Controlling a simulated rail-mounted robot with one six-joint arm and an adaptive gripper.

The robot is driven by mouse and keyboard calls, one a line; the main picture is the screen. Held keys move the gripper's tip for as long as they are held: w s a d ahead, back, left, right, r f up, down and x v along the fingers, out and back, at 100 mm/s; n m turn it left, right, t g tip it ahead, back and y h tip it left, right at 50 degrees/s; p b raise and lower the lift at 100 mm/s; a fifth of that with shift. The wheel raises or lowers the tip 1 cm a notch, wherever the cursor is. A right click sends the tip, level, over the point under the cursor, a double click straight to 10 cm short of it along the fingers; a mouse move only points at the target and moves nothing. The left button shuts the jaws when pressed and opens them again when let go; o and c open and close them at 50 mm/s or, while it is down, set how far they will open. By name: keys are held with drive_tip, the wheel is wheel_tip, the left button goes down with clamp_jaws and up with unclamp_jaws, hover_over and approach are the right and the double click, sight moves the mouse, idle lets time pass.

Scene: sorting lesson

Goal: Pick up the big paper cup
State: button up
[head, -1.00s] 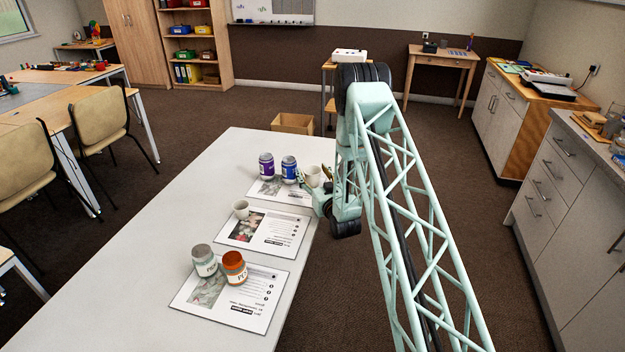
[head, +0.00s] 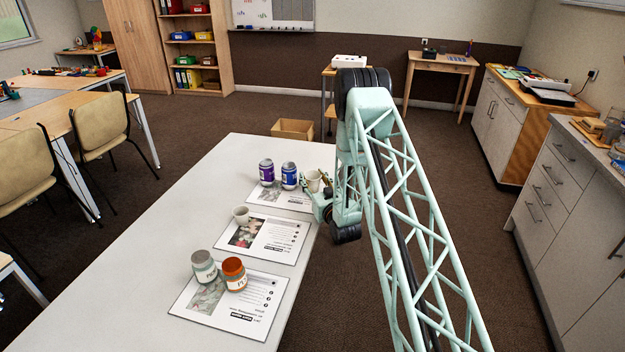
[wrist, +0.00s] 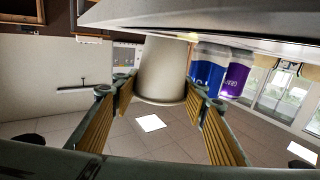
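The big paper cup (head: 313,181) is off-white and stands at the table's far right edge, on the far sheet, partly hidden by my gripper. In the wrist view the cup (wrist: 163,72) appears between my two fingers, with its open rim toward the lower middle of the picture. My gripper (wrist: 160,100) is open, one finger on each side of the cup and close to its wall. I cannot tell whether either finger touches it. In the head view my gripper (head: 316,190) reaches the cup from the right.
A purple can (head: 266,172) and a blue can (head: 289,175) stand just left of the big cup. The left part of the white table (head: 130,265) is clear.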

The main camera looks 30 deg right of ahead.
drive_tip(key=shift+r+p, duration=0.45)
drive_tip(key=shift+r, duration=1.25)
drive_tip(key=s+a+p, duration=0.1)
drive_tip(key=s+a, duration=0.1)
drive_tip(key=s, duration=0.5)
drive_tip(key=s+a+r, duration=0.1)
drive_tip(key=s+a, duration=0.2)
drive_tip(key=s, duration=0.5)
drive_tip(key=shift+r+p, duration=0.15)
drive_tip(key=shift+p, duration=0.2)
drive_tip(key=shift+s, duration=0.1)
